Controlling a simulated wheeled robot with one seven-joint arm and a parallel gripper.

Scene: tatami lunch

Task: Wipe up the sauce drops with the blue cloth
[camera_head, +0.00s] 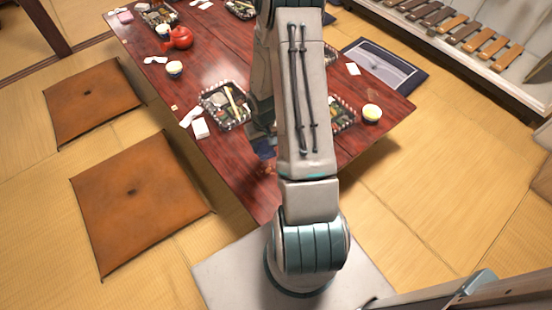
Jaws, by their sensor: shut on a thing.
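The dark red table (203,75) runs from the upper left to the middle of the picture. My gripper (262,136) is low over its near part, left of my arm and partly hidden by it. The blue cloth (264,149) shows as a small dark blue patch at the fingertips, held in the shut gripper. I cannot tell whether the cloth touches the tabletop. Small reddish marks just below the cloth are too unclear to name as sauce drops. My arm covers part of the table.
Another box (343,116) and a cup (371,113) are to the right. A red teapot (180,39) stands farther back. Floor cushions (135,200) lie left of the table.

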